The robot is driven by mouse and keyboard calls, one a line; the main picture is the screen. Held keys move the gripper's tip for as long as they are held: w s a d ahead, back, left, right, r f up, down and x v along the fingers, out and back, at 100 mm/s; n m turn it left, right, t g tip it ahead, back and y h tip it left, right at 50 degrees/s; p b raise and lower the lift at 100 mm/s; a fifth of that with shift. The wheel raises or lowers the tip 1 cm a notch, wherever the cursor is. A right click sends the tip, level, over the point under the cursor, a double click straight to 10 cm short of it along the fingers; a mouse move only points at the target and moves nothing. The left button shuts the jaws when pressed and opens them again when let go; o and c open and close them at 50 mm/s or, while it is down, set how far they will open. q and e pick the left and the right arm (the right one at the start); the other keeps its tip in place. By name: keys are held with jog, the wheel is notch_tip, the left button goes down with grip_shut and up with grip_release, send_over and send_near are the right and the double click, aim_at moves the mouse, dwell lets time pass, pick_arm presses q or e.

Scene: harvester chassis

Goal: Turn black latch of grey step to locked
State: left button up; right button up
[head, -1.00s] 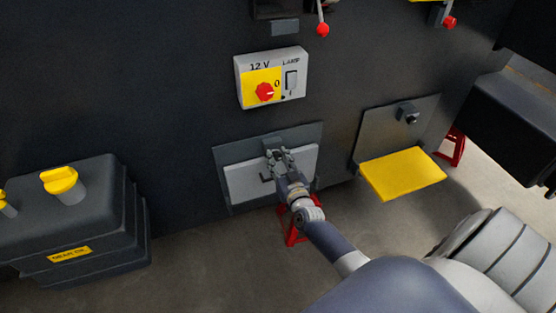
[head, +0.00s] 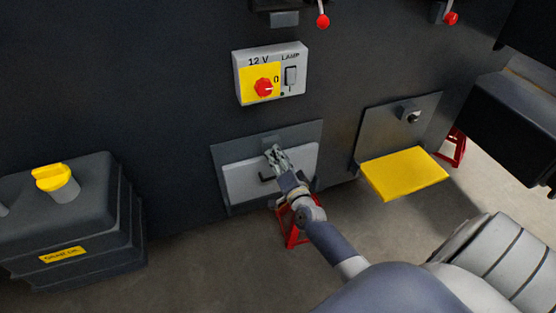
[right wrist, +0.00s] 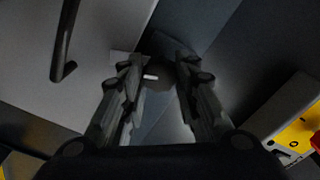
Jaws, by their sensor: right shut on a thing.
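The grey step (head: 240,185) is folded up flat against its backing plate on the dark chassis wall, with a black bar handle on its face. Its black latch (right wrist: 163,76) sits at the step's upper edge and bears a short white mark. In the head view my right gripper mostly covers the latch. My right gripper (head: 273,152) reaches it from below right. In the right wrist view the fingers (right wrist: 160,72) stand on either side of the latch, shut on it. My left gripper is not in view.
A switch box (head: 270,75) with a red knob is above the step. A folded-down yellow step (head: 403,172) is at the right. A dark tank (head: 75,225) with a yellow cap stands at the left. A red stand (head: 291,228) is below the step.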

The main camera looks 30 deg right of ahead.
jog(key=shift+m+b, duration=0.45)
jog(key=shift+m, duration=1.45)
jog(key=o, duration=1.1)
jog(key=shift+c, duration=0.2)
jog(key=shift+s, duration=0.1)
jog(key=v, duration=1.1)
jog(key=shift+s+a, duration=0.2)
jog(key=shift+s, duration=0.2)
